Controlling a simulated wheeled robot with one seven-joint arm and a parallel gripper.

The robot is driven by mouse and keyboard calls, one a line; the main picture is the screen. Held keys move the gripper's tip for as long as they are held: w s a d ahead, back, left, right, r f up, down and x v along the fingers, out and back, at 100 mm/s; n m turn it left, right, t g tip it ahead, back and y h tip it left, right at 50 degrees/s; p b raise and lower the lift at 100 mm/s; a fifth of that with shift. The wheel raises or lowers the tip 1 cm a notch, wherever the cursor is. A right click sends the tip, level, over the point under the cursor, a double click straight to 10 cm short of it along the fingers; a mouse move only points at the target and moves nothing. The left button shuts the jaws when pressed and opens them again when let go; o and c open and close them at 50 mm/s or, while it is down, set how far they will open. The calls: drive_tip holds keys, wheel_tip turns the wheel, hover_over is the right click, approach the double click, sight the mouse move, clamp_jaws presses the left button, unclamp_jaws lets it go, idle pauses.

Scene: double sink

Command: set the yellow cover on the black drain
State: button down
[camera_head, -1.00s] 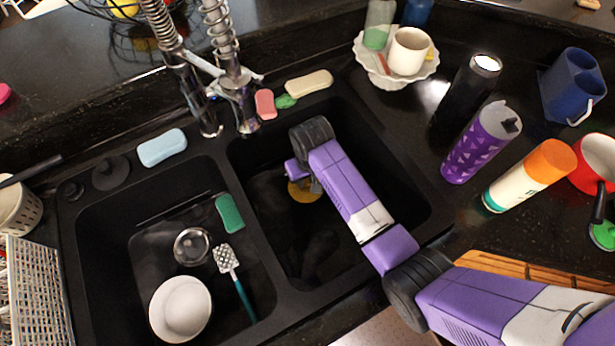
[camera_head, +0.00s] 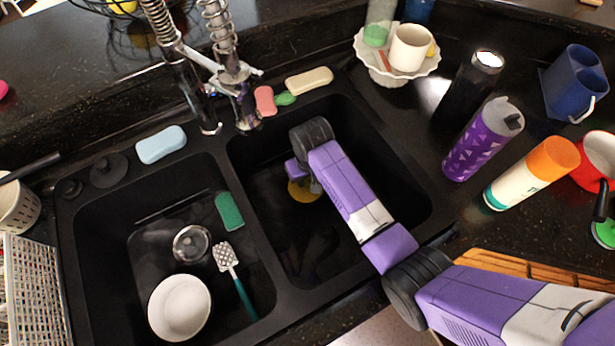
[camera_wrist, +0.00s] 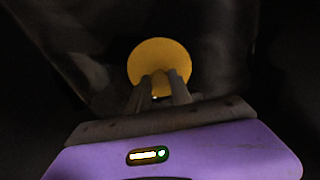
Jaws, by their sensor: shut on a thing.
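The yellow cover (camera_head: 303,193) is a round disc low in the right-hand sink basin, partly hidden by my arm in the head view. In the wrist view the cover (camera_wrist: 160,62) lies just beyond the fingertips, face toward the camera. My gripper (camera_wrist: 163,88) is shut on the near part of the cover. In the head view my gripper (camera_head: 312,186) is mostly hidden under my wrist. The black drain cannot be made out; the basin floor is dark and the cover and arm block part of it.
The right basin's walls and the divider (camera_head: 245,230) surround my arm. A faucet (camera_head: 238,95) stands behind. Bottles, including a purple one (camera_head: 483,140), stand at right.

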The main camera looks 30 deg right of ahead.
drive_tip(key=shift+f, duration=0.1)
drive_tip(key=c, duration=1.1)
unclamp_jaws()
drive_tip(key=shift+s+r, duration=0.2)
drive_tip(key=shift+r, duration=1.15)
drive_tip(key=shift+s+r, duration=0.15)
drive_tip(key=shift+r, duration=1.15)
drive_tip(key=shift+s+r, duration=0.2)
drive_tip(key=shift+r, duration=1.15)
